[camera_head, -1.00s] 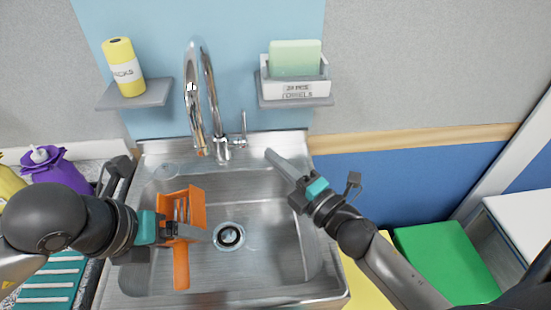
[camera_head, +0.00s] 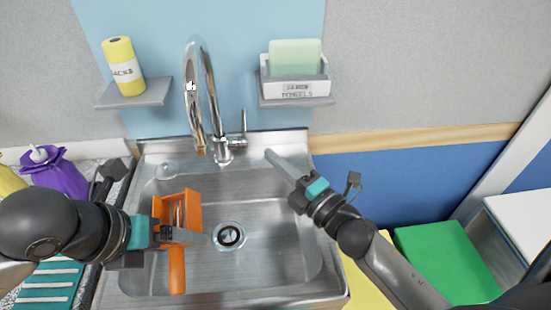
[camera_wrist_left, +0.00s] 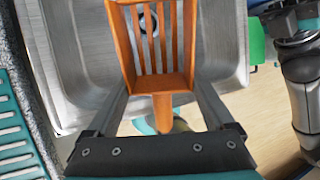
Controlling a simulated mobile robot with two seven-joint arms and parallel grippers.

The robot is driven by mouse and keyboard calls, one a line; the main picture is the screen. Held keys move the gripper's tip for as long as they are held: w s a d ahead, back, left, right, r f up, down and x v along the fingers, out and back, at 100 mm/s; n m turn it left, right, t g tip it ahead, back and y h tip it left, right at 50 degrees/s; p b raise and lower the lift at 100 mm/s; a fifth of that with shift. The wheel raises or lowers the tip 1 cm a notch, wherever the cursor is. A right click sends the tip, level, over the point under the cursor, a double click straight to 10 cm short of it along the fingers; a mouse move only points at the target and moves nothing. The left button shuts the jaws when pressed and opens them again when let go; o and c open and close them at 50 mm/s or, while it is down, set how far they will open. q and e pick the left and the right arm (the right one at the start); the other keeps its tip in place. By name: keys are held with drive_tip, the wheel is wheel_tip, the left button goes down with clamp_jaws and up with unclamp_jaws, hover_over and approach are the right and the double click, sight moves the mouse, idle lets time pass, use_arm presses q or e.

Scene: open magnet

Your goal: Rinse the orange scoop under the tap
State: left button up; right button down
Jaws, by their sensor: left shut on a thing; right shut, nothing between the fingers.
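The orange scoop (camera_head: 177,268) has a slotted head and is inside or over the left part of the sink basin; I cannot tell its exact height. My left gripper (camera_head: 190,236) is shut on it. In the left wrist view the scoop's slotted basket (camera_wrist_left: 160,84) sits between the fingers. The chrome tap (camera_head: 211,95) arches over the back of the sink, its spout end behind and slightly right of the scoop. No water stream is clearly visible. The tap's lever (camera_head: 244,122) stands upright. My right gripper (camera_head: 281,163) is shut and empty, pointing toward the sink's back right corner, near the lever.
The steel sink (camera_head: 275,235) has a round drain (camera_head: 229,235). Wall shelves hold a yellow bottle (camera_head: 123,66) and a white box with a green block (camera_head: 295,57). A purple container (camera_head: 62,174) and a teal rack (camera_head: 48,285) stand left. A green panel (camera_head: 445,262) lies right.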

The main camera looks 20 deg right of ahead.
idle(0.4)
use_arm(q)
drive_tip(key=shift+s+a+r+p, duration=0.25)
drive_tip(key=shift+s+a+r, duration=0.05)
drive_tip(key=shift+a+r, duration=0.2)
drive_tip(key=shift+s+a+r+p, duration=0.2)
drive_tip(key=shift+s+a+r, duration=0.05)
drive_tip(key=shift+a+r, duration=0.25)
drive_tip(key=shift+s+a+r+p, duration=0.2)
drive_tip(key=shift+s+a+r, duration=0.15)
drive_tip(key=shift+a+r, duration=0.2)
drive_tip(key=shift+s+a+r+p, duration=0.15)
drive_tip(key=shift+s+a+r, duration=0.25)
drive_tip(key=shift+a, duration=0.25)
